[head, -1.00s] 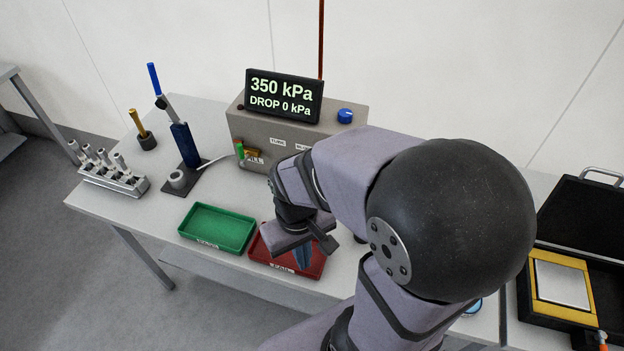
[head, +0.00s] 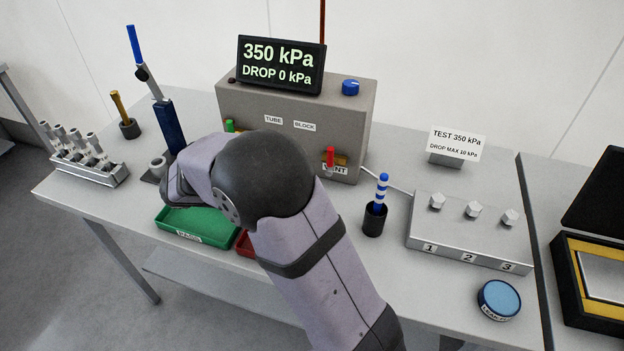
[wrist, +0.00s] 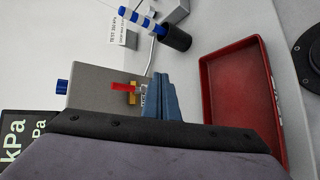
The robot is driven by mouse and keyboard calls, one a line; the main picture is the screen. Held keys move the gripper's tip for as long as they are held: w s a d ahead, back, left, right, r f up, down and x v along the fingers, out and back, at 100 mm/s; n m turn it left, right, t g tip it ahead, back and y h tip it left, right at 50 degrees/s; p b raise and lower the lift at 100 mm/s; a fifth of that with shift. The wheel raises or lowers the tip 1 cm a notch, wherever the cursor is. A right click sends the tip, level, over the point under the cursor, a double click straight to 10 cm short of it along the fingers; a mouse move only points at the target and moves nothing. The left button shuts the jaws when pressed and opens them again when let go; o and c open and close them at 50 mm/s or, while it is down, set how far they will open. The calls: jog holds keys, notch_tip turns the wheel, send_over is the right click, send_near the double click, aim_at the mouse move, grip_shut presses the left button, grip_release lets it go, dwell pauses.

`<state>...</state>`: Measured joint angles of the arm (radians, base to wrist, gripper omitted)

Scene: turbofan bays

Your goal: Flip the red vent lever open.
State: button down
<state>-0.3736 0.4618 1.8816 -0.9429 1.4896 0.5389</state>
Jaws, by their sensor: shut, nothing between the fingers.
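The red vent lever (head: 330,156) stands upright above the VENT label on the front of the grey test box (head: 290,105), at its right end. It also shows in the wrist view, where the red lever (wrist: 122,87) lies just left of the fingertips in the picture. My gripper (wrist: 162,96) has its blue fingers together and empty, apart from the lever as far as I can tell. In the head view the fingers are hidden behind my arm. The display (head: 281,65) reads 350 kPa, DROP 0 kPa.
The green lever (head: 230,126) is partly hidden by my arm. A green tray (head: 205,222) and a red tray (wrist: 240,95) lie in front of the box. A black cup (head: 374,222) with a blue-striped rod and the numbered block (head: 470,232) stand to the right.

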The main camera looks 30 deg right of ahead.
jog(key=w+a+m+t+h+b, duration=0.1)
jog(key=w+a+t+h+b, duration=0.2)
jog(key=w+a+h+b, duration=0.2)
jog(key=w+a+b, duration=0.1)
jog(key=w, duration=0.2)
jog(key=shift+w+a+t, duration=0.2)
jog(key=shift+w+t, duration=0.05)
jog(key=shift+t, duration=0.15)
jog(key=shift+d+r, duration=0.1)
jog(key=shift+r, duration=0.05)
jog(key=d+p, duration=0.4)
jog(key=d, duration=0.9)
jog(key=shift+s+p, duration=0.2)
jog(key=shift+p, duration=0.1)
